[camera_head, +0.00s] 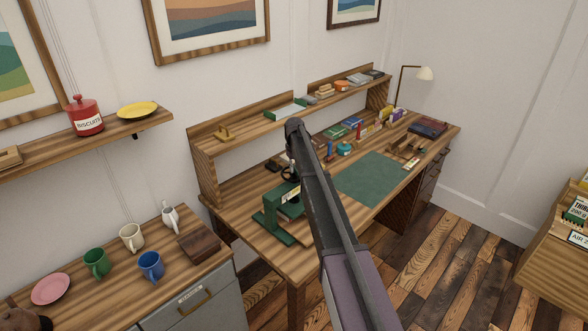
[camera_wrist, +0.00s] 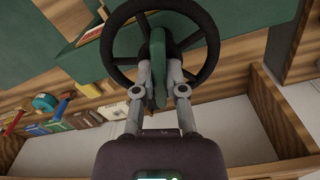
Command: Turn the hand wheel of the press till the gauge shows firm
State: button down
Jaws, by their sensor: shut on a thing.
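The green press (camera_head: 270,222) stands at the near left end of the desk in the head view. Its black hand wheel (camera_wrist: 208,62) fills the upper middle of the wrist view, with the rim and spokes seen close up. My gripper (camera_wrist: 159,72) is at the near side of the wheel. In the head view my arm hides much of the wheel and my gripper. A small pale plate (camera_head: 291,196) shows on the press, perhaps the gauge; its reading is too small to tell.
A dark green mat (camera_head: 370,178) lies on the desk right of my arm. Small tools and books line the back under the desk shelf (camera_head: 240,141). A side cabinet (camera_head: 185,306) with mugs stands at the left. The floor (camera_head: 455,255) in front is clear.

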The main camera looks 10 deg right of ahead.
jog(key=shift+s, duration=0.2)
jog(key=c, duration=0.7)
grip_release()
jog(key=shift+w, duration=0.1)
jog(key=shift+w+n, duration=0.1)
jog(key=shift+n, duration=0.3)
